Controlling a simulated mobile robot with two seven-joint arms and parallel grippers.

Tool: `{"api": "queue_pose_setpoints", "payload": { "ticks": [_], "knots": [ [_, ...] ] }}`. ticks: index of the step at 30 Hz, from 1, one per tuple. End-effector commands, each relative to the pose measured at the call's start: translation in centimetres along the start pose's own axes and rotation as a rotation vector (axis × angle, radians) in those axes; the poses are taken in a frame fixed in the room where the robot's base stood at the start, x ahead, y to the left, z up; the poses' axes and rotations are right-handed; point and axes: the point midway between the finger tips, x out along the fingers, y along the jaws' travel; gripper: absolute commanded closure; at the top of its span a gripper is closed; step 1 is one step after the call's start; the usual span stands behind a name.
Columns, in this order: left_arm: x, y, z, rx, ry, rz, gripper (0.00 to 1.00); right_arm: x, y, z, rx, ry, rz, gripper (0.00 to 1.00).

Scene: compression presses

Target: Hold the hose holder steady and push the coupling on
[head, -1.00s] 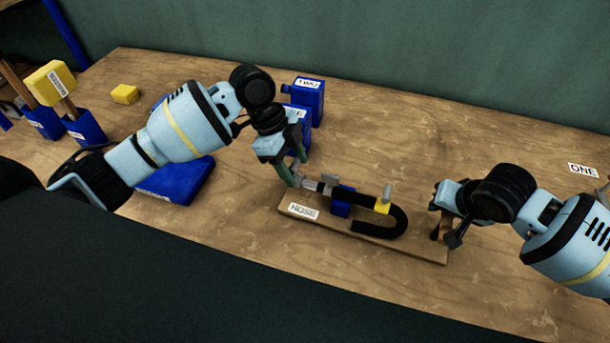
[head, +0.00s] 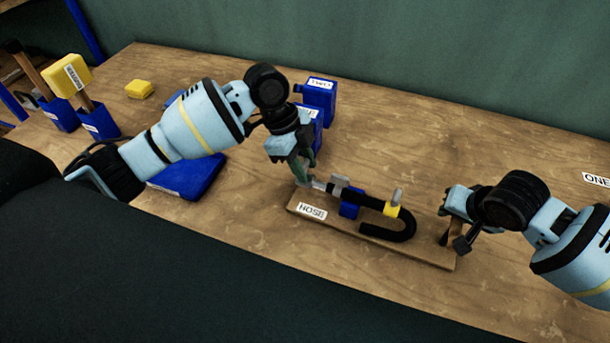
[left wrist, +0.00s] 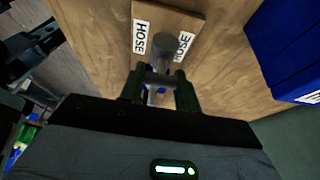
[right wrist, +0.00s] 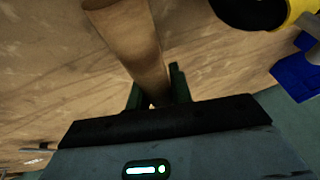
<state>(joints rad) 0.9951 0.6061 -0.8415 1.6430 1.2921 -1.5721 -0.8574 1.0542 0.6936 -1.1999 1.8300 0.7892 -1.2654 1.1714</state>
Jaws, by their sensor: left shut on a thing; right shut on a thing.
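The hose holder is a wooden board (head: 431,253) with a HOSE label. It carries a black hose (head: 405,230) bent in a U, with a blue block and a yellow band. My left gripper (head: 305,178) is shut on the grey coupling (head: 318,185) at the hose's left end. The coupling also shows as a grey cylinder in the left wrist view (left wrist: 163,45), between the fingers (left wrist: 158,88). Whether it is seated on the hose I cannot tell. My right gripper (head: 448,228) is shut on the holder's upright wooden post (right wrist: 130,40) at the board's right end.
Blue boxes (head: 320,95) stand behind my left gripper, one labelled TWO. A blue tray (head: 190,182) lies under my left arm. A yellow block (head: 139,89) and a yellow-headed mallet (head: 68,76) are at the far left.

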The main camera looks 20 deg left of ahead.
Motion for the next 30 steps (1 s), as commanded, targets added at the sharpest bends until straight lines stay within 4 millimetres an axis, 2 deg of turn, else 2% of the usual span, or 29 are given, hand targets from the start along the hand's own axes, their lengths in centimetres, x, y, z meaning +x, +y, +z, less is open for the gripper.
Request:
{"api": "queue_pose_setpoints", "payload": {
  "ticks": [30],
  "knots": [
    [0.9, 0.0, -2.4, 0.004, 0.005, 0.000, 0.95, 0.0, -0.1, 0.0, -0.001, 0.000, -0.003, 1.00]
  ]
}}
